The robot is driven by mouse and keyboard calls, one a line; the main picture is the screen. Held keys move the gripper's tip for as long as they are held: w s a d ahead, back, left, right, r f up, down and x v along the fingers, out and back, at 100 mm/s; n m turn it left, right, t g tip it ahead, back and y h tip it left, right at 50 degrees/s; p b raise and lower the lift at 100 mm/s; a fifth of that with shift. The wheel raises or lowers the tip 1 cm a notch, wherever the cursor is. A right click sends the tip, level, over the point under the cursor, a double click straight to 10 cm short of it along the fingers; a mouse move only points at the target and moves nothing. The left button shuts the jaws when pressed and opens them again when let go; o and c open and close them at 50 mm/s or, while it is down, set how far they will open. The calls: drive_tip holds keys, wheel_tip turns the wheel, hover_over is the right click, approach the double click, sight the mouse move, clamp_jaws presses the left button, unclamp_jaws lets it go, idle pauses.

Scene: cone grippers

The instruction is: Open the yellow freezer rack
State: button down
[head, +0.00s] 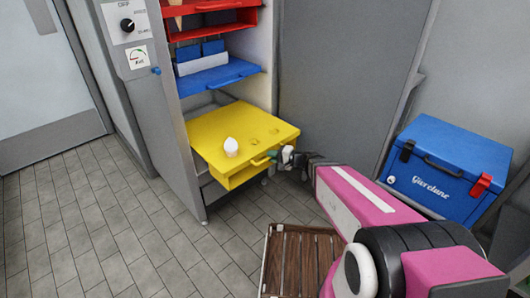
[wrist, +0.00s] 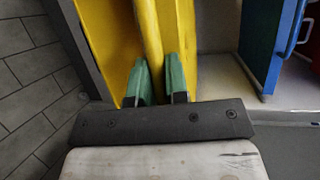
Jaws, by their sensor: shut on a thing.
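The yellow freezer rack (head: 222,128) is the lowest coloured rack in the tall grey freezer in the head view. It sticks out of the freezer front. A white egg-shaped thing in a small holder (head: 231,147) stands on its top, beside several round holes. My gripper (head: 281,157) is at the rack's front right, on its yellow handle (head: 262,161). In the wrist view the green fingertips (wrist: 158,82) are on both sides of the yellow handle bar (wrist: 150,35), shut on it.
A blue rack (head: 222,78) and a red rack (head: 215,20) sit above the yellow one. A blue cooler box (head: 450,165) stands at the right. A brown slatted wooden crate (head: 298,262) is on the floor in front. Tiled floor (head: 130,225) is clear at the left.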

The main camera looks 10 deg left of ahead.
drive_tip(key=shift+s+d, duration=1)
drive_tip(key=shift+d, duration=0.2)
drive_tip(key=c, duration=1.1)
unclamp_jaws()
drive_tip(key=shift+c, duration=0.2)
drive_tip(key=v, duration=1)
drive_tip(key=shift+d, duration=0.4)
drive_tip(key=shift+s+f, duration=0.1)
drive_tip(key=shift+s, duration=0.05)
